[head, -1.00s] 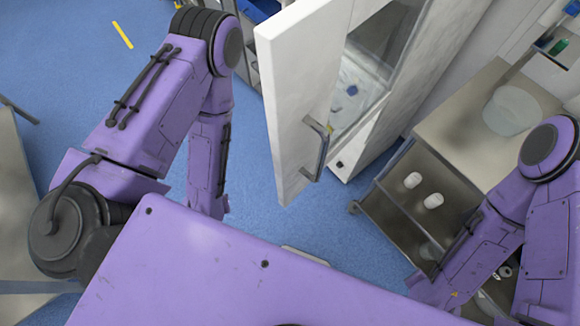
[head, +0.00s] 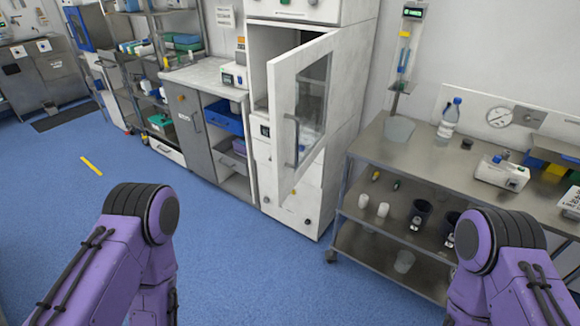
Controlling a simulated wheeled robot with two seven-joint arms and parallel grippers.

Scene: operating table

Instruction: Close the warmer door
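The warmer is a tall white cabinet (head: 350,100) at the back centre. Its white door (head: 282,110), with a glass pane (head: 312,105), stands open and swung out toward me. A grey bar handle (head: 292,140) is on the door's front, near its free left edge. Part of the dark interior shows behind the door. My two purple arms show at the bottom left and bottom right, both short of the cabinet. Neither gripper is in the picture, and nothing of mine touches the door.
A steel table (head: 400,145) with shelves, cups and bottles stands right of the warmer. The blue floor (head: 225,260) in front is clear. A yellow strip (head: 91,165) lies on the floor at left.

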